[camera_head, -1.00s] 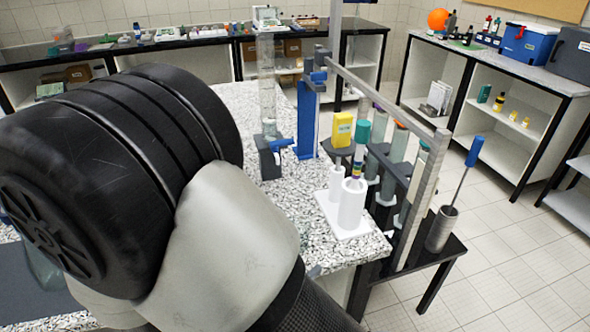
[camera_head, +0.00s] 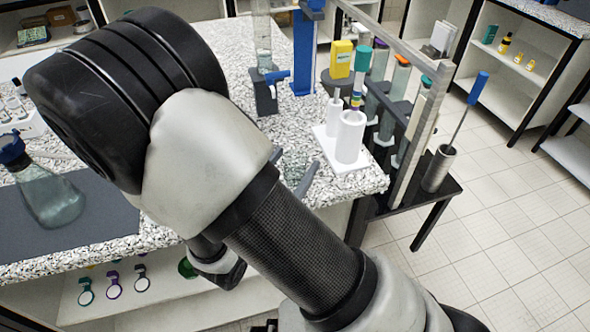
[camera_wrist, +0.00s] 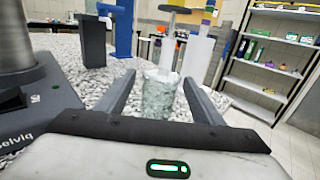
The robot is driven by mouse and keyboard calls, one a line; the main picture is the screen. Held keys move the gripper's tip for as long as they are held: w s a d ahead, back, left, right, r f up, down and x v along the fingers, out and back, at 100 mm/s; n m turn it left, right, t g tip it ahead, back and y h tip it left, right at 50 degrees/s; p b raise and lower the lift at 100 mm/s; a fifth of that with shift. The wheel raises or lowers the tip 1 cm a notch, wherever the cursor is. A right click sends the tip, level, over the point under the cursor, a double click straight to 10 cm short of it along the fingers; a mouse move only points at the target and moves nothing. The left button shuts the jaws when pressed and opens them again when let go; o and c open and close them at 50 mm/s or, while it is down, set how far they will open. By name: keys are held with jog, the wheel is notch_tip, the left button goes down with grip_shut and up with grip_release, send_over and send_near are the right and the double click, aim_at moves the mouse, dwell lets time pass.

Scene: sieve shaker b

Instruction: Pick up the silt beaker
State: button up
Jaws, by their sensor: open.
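A clear glass beaker (camera_wrist: 160,92) stands on the speckled worktop in the wrist view, between the two fingers of my gripper (camera_wrist: 159,80). The fingers are open, one on each side of it, and I see no clear contact. No label on the beaker is readable, and its lower part is hidden by my gripper body. In the head view a small clear glass beaker (camera_head: 296,166) shows near the worktop's front edge, partly hidden by my arm.
A white block with upright cylinders (camera_head: 349,138) stands right of the beaker on the worktop (camera_head: 300,110). A blue stand (camera_head: 303,50) is behind. A dark grey machine base (camera_wrist: 45,100) is at left in the wrist view. A flask (camera_head: 45,195) stands at far left.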

aim_at(300, 157)
jog(key=x, duration=0.5)
jog(key=shift+d+f, duration=0.1)
jog(key=shift+f, duration=0.1)
jog(key=shift+c, duration=0.5)
jog(key=c, duration=1)
